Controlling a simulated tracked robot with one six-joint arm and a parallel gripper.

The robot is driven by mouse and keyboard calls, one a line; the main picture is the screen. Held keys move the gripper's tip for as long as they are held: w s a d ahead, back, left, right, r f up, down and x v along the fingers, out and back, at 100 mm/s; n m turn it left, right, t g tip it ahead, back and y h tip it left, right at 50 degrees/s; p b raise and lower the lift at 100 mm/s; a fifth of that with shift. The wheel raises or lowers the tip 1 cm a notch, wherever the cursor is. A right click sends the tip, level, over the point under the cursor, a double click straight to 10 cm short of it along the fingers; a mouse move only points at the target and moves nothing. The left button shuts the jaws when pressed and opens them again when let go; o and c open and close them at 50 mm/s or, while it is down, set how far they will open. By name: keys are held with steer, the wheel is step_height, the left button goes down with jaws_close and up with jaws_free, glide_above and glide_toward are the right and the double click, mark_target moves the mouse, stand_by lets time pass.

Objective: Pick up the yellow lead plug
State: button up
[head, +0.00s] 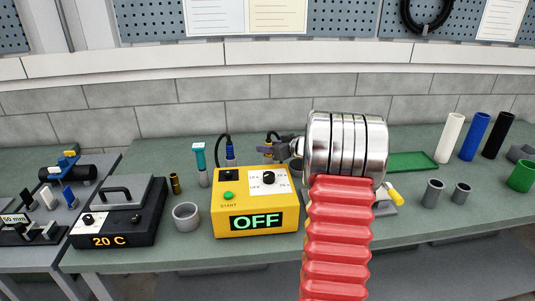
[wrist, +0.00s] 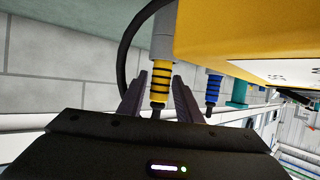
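The yellow lead plug (wrist: 160,84) has black rings and sits in a grey holder (wrist: 164,38) beside the yellow box. A black cable loops from it. In the wrist view my gripper (wrist: 158,92) has one finger on each side of the plug. The fingers look open, with a gap visible at least on the left. In the head view my gripper (head: 272,152) is behind the right part of the yellow box (head: 256,205) and mostly hides the plug. A blue plug (wrist: 213,86) stands to the right in the wrist view, apart from the fingers.
The box display reads OFF. Grey, white, blue and black tubes and a green tray (head: 412,161) are to the right. A brick wall is behind.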

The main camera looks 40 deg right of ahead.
jaws_close()
steer(key=shift+r, duration=0.1)
step_height(320, 180, up, 10)
steer(key=shift+f, duration=0.1)
stand_by(0.6)
stand_by(0.4)
